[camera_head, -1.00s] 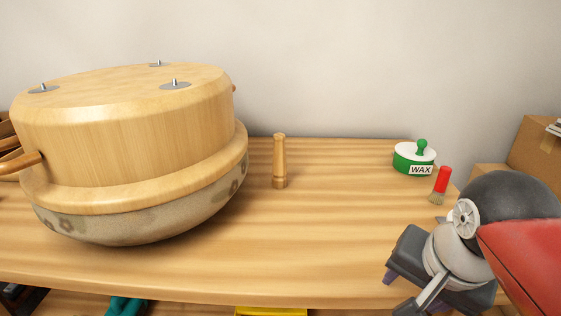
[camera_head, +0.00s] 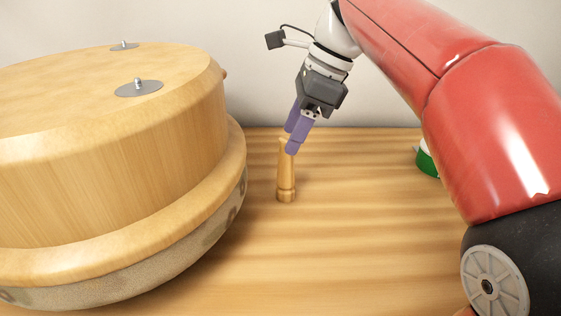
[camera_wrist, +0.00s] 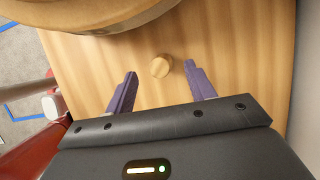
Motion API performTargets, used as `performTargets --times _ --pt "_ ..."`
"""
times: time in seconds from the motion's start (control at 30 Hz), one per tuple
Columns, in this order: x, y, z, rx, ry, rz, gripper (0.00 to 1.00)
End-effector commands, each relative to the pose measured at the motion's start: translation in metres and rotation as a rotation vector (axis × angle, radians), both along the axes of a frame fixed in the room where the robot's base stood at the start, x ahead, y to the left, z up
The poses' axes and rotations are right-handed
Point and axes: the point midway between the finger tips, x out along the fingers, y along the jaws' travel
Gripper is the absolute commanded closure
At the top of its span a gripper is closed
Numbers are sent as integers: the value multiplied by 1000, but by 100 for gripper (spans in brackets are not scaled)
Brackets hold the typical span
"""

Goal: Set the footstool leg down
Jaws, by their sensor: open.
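The footstool leg (camera_head: 286,182) is a small turned piece of light wood, standing upright on the wooden table to the right of the big round footstool. In the wrist view the leg's round top (camera_wrist: 160,66) shows between and a little beyond the two purple fingers. My gripper (camera_head: 296,138) is at the leg's upper end, tilted, with its fingers overlapping the top in the head view. My gripper (camera_wrist: 160,90) is open, with a gap on both sides of the leg. The footstool (camera_head: 120,190) lies upside down, with metal bolt plates (camera_head: 138,88) on its upper face.
The table (camera_head: 370,230) is clear to the right and in front of the leg. A green tin (camera_head: 427,163) is partly hidden behind my red arm. The footstool's rim (camera_wrist: 100,22) is close to the leg. A plain wall stands behind.

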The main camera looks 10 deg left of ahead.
Motion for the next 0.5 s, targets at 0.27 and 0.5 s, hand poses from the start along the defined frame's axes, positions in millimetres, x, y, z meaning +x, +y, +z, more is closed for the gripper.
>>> performTargets --times 0.27,0.5 --pt "-3 10 -31 0 5 -2 45" --pt "-4 18 -65 0 5 -1 45"
